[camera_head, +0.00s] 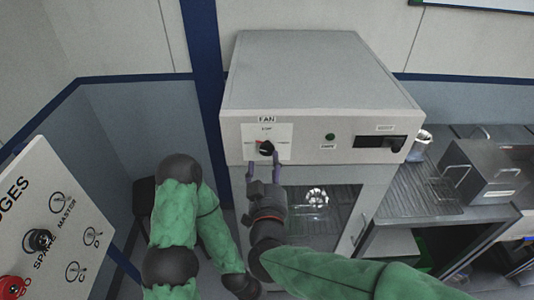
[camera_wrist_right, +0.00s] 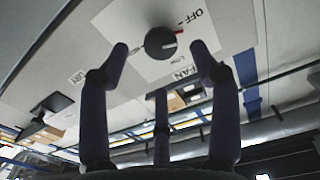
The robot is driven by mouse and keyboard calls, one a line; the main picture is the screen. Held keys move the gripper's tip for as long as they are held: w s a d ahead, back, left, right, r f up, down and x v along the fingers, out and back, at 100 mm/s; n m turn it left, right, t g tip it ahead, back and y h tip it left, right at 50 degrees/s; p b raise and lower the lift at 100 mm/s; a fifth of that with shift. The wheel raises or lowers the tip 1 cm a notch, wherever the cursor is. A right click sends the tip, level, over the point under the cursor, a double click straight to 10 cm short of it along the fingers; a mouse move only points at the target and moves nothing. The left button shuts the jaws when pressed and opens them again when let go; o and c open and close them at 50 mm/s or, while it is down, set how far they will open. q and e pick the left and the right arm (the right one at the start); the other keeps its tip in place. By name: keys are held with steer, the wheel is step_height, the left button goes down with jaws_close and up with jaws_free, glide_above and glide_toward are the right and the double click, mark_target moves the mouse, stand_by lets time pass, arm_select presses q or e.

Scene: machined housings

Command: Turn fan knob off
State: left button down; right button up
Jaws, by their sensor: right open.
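The fan knob (camera_head: 266,148) is a small round black knob on a white label plate marked FAN, on the front of a grey box unit. In the right wrist view the knob (camera_wrist_right: 159,43) shows a red and white mark, and the word OFF is printed to its upper right. I cannot tell the exact setting. My right gripper (camera_wrist_right: 161,50) is open, its fingers spread on either side of the knob with visible gaps. In the head view the right gripper (camera_head: 267,168) is just below and in front of the knob. My left gripper is out of view.
A green button (camera_head: 330,137) and a dark display (camera_head: 381,142) are on the same panel. A slanted control panel (camera_head: 50,215) with key switches stands at the left. A metal box (camera_head: 485,172) sits on the counter at the right.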

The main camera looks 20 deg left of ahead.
mark_target(267, 152)
steer(key=x, duration=0.5)
steer(key=shift+w+a, duration=0.1)
steer(key=shift+w, duration=0.3)
steer(key=c, duration=1.1)
